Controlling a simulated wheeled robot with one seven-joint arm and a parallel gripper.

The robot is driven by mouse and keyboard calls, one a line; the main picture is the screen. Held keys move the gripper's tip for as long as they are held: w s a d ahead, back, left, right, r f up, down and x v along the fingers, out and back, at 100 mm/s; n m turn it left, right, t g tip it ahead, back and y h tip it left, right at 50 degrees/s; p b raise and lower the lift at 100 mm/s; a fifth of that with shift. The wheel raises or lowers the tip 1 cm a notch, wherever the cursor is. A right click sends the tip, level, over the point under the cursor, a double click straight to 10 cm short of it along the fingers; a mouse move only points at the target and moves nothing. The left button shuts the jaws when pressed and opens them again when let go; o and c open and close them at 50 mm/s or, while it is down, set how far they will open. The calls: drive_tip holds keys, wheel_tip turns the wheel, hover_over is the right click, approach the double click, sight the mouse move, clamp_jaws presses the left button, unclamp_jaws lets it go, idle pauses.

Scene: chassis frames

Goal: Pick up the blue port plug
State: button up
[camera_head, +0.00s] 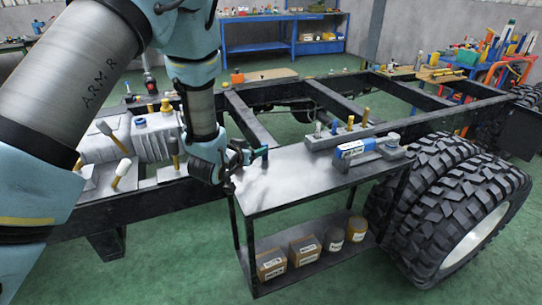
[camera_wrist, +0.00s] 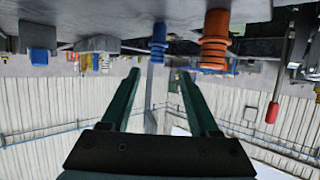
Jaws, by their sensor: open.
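The blue port plug (camera_wrist: 159,42) shows in the wrist view as a ribbed blue piece at top centre, in an upside-down picture. It lies beyond my gripper (camera_wrist: 159,74), in line with the gap between the two dark green fingers. The fingers are apart with nothing between them. A larger orange ribbed plug (camera_wrist: 215,40) is just right of the blue one. In the head view my gripper (camera_head: 256,155) is over the left end of the grey side table, pointing right. I cannot clearly make out the blue port plug there.
The grey side table (camera_head: 285,187) has a bare left part. Boxes and cans sit on the lower shelf. The dark chassis frame and large tyres (camera_head: 450,200) bound the area.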

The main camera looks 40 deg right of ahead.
sight(264, 143)
drive_tip(key=x, duration=0.2)
drive_tip(key=shift+w+d+f, duration=0.1)
drive_tip(key=shift+d+f, duration=0.05)
drive_tip(key=shift+d, duration=0.15)
drive_tip(key=shift+s+p+x, duration=0.1)
drive_tip(key=shift+p+x, duration=0.6)
drive_tip(key=shift+x, duration=0.6)
drive_tip(key=shift+s+p+x, duration=0.15)
drive_tip(key=shift+p+x, duration=0.55)
drive_tip(key=shift+x, duration=0.65)
drive_tip(key=shift+f, duration=0.1)
drive_tip(key=shift+c, duration=0.3)
clamp_jaws()
